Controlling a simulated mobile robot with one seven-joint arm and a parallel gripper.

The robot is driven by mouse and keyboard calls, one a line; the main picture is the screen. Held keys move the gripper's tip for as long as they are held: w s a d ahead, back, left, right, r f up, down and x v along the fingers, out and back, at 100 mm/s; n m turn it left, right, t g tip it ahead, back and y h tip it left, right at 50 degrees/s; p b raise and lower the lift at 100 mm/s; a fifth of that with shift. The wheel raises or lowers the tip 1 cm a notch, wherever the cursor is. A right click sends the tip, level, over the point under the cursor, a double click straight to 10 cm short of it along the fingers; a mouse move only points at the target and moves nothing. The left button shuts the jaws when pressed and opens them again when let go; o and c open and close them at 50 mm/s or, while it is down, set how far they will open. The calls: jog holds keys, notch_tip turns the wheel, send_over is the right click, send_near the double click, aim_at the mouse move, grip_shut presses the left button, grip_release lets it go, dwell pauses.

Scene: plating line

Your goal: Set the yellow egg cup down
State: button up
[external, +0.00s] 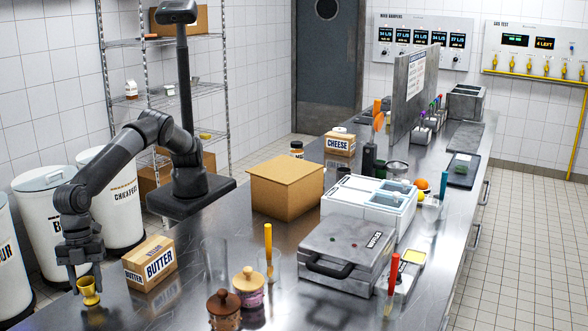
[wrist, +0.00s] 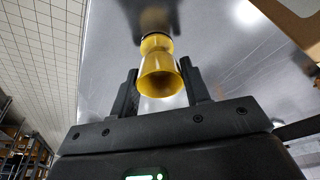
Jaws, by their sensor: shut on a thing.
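The yellow egg cup (external: 89,291) is at the near left end of the metal counter (external: 185,308) in the external view. My gripper (external: 86,282) points down over it and is shut on it. In the wrist view the egg cup (wrist: 160,72) sits between the two dark fingers of my gripper (wrist: 163,88), with its open mouth toward the camera. The cup looks upright and close to the counter top; I cannot tell whether its foot touches the counter.
A butter box (external: 150,263) stands just right of the egg cup. Clear glasses (external: 214,257), a brown lidded jar (external: 224,310) and a pink jar (external: 248,287) stand farther right. White bins (external: 55,215) stand beyond the counter at left. Bare counter lies in front of the butter box.

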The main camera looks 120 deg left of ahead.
jog(key=shift+f, duration=0.1)
jog(key=o, duration=1.1)
jog(key=shift+c, duration=0.2)
jog(key=v, duration=1.2)
jog(key=shift+w+r, duration=0.1)
jog(key=shift+r, duration=0.1)
